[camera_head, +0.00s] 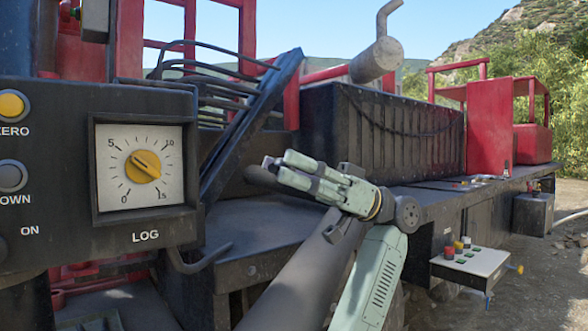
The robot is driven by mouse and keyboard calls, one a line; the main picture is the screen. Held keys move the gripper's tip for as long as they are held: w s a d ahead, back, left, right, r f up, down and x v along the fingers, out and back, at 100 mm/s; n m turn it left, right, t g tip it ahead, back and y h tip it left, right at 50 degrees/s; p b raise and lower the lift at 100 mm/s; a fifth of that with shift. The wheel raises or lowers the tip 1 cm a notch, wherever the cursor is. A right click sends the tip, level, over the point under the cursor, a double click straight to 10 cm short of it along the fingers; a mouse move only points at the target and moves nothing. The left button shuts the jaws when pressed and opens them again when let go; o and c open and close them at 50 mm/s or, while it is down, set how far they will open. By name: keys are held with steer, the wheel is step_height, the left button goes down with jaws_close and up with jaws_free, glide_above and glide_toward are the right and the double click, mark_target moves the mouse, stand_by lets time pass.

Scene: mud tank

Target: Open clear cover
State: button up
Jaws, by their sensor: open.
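No clear cover shows plainly as a separate part. A square dial (139,168) with a white face and a yellow knob sits in a dark raised frame on the black control panel (50,115) at the left; I cannot tell whether clear material lies over it. My gripper (277,167) is in the middle of the view, pointing left toward the panel. It is open, with nothing visible between its fingers. It is right of the dial and apart from it in the picture. The far side of the gripper is hidden.
A yellow button (11,105) and a grey button (11,176) are on the panel's left. A slanted dark metal beam (250,125) stands between panel and gripper. A dark deck (262,228) lies behind my arm. A small control box (470,262) with several buttons projects at lower right.

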steer(key=shift+w+a+f, duration=0.15)
steer(key=shift+a, duration=0.1)
steer(key=v, duration=1.2)
steer(key=shift+d, duration=0.2)
